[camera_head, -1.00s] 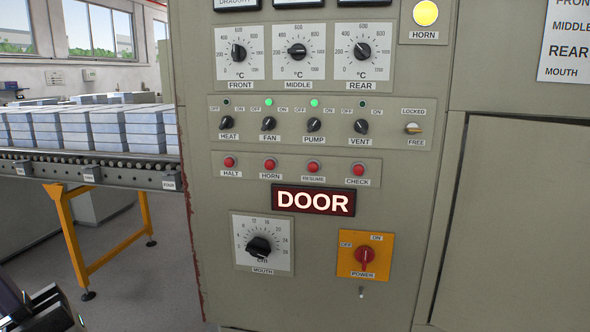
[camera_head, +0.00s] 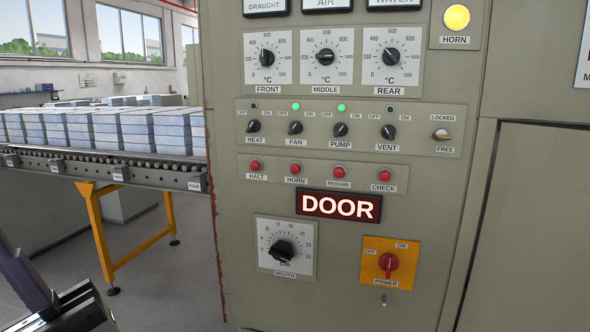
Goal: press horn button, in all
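The HORN button (camera_head: 297,168) is a small red round push button. It sits second from the left in a row of red buttons on the grey-green control panel, between HALT (camera_head: 255,165) and RESUME (camera_head: 339,171). A yellow HORN lamp (camera_head: 456,18) at the top right looks lit. My gripper (camera_head: 85,315) is only partly in view at the bottom left corner, well below and left of the buttons. Its fingertips cannot be made out clearly. It touches nothing that I can see.
A lit DOOR sign (camera_head: 339,206) is below the buttons. Under it are the MOUTH dial (camera_head: 281,250) and the red POWER switch (camera_head: 388,263). On the left, a roller conveyor (camera_head: 120,172) on a yellow stand carries grey blocks. The floor before the panel looks clear.

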